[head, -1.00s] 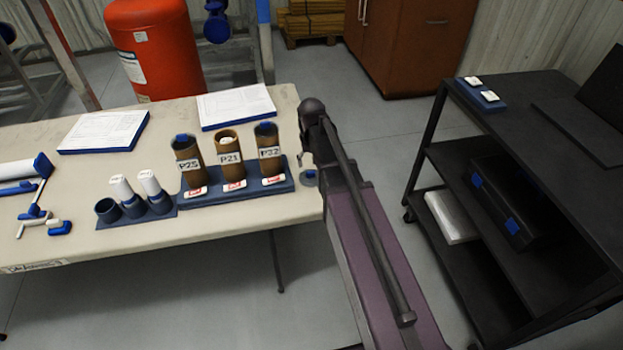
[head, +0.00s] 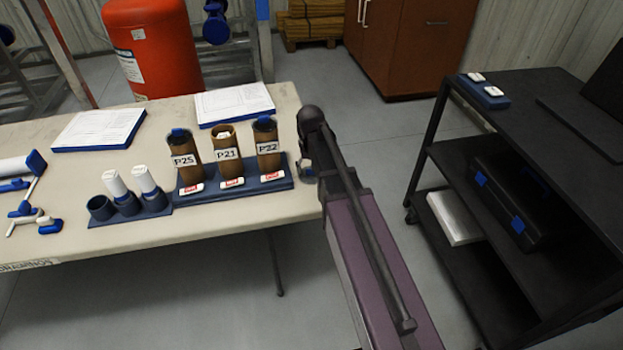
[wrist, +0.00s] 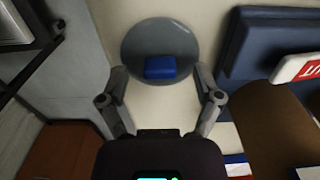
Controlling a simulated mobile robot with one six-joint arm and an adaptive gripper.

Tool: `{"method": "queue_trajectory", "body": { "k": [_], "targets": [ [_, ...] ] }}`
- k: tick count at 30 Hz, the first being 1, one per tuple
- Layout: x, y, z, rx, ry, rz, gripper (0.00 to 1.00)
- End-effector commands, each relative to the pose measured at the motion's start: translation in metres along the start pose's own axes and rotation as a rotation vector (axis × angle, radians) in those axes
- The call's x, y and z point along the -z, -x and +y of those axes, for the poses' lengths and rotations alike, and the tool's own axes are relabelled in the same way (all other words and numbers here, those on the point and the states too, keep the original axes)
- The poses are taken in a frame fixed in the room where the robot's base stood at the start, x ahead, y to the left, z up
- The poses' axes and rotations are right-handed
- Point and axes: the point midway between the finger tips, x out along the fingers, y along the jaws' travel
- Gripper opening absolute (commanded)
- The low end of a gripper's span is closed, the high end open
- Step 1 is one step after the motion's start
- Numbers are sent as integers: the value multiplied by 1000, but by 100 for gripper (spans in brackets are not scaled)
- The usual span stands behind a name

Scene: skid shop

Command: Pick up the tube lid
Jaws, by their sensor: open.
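The tube lid (wrist: 160,50) is a grey round disc with a blue block-shaped knob (wrist: 160,67) on top, lying on the cream table near its right end. In the head view the lid (head: 306,170) is mostly hidden beside my arm. My gripper (wrist: 162,75) is open above the lid, one finger on each side of the knob in the wrist view. It holds nothing. Whether the fingers touch the lid cannot be told. In the head view my arm hides most of the gripper.
A blue stand (head: 285,182) with brown tubes labelled P25, P21 and P22 stands close to the lid. A smaller holder (head: 155,210) with white-capped vials is left of it. Papers (head: 100,128) lie behind. A black cart (head: 545,120) stands to the right, across a floor gap.

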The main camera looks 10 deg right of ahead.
Motion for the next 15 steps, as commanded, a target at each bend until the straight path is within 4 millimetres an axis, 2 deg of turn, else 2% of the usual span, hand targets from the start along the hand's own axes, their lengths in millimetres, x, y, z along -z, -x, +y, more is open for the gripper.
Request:
{"method": "queue_trajectory", "body": {
  "k": [4,15],
  "targets": [
    [0,-9,0,0,0,0,83],
    [0,-9,0,0,0,0,83]
  ]
}}
